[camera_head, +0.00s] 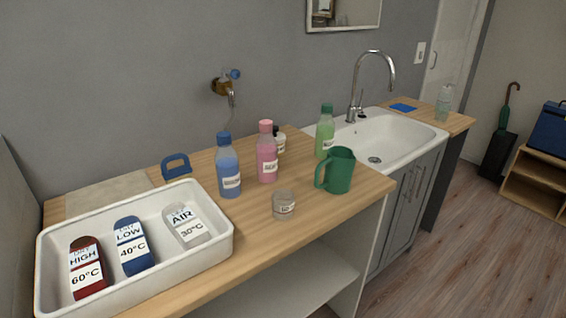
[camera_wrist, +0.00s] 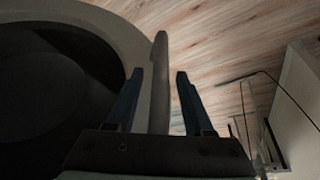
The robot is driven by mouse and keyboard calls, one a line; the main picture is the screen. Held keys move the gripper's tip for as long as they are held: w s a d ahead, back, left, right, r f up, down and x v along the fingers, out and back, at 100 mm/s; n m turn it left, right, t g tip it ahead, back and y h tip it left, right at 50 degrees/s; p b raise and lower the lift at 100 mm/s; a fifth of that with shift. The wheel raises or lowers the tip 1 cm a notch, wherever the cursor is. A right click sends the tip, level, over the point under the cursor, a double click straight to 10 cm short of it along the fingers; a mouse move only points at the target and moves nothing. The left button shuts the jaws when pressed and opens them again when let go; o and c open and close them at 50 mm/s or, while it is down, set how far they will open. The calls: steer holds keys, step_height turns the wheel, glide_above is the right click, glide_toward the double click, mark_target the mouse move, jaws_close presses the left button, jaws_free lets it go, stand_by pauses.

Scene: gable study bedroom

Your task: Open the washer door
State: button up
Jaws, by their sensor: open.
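In the wrist view, the washer door (camera_wrist: 119,28) shows as a pale round ring around a dark round middle, at the left. I cannot tell if that dark middle is glass or an opening. My gripper (camera_wrist: 159,72) is open, with its two dark blue fingers apart. A grey upright bar-like part (camera_wrist: 160,85), which looks like the door's handle or edge, lies between the fingers in the picture. Gaps show on both sides near the fingertips; contact cannot be made out. The head view shows neither the washer nor my gripper.
The head view shows a wooden counter (camera_head: 247,225) with a white tray (camera_head: 226,246), bottles, a green mug (camera_head: 341,171) and a sink (camera_head: 402,134). In the wrist view, wood floor (camera_wrist: 230,35) lies beyond, with a pale panel (camera_wrist: 300,90) and thin rods at right.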

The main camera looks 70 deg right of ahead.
steer(key=p+v, duration=0.1)
steer(key=v, duration=1.1)
steer(key=shift+d+r, duration=0.15)
steer(key=shift+r, duration=0.05)
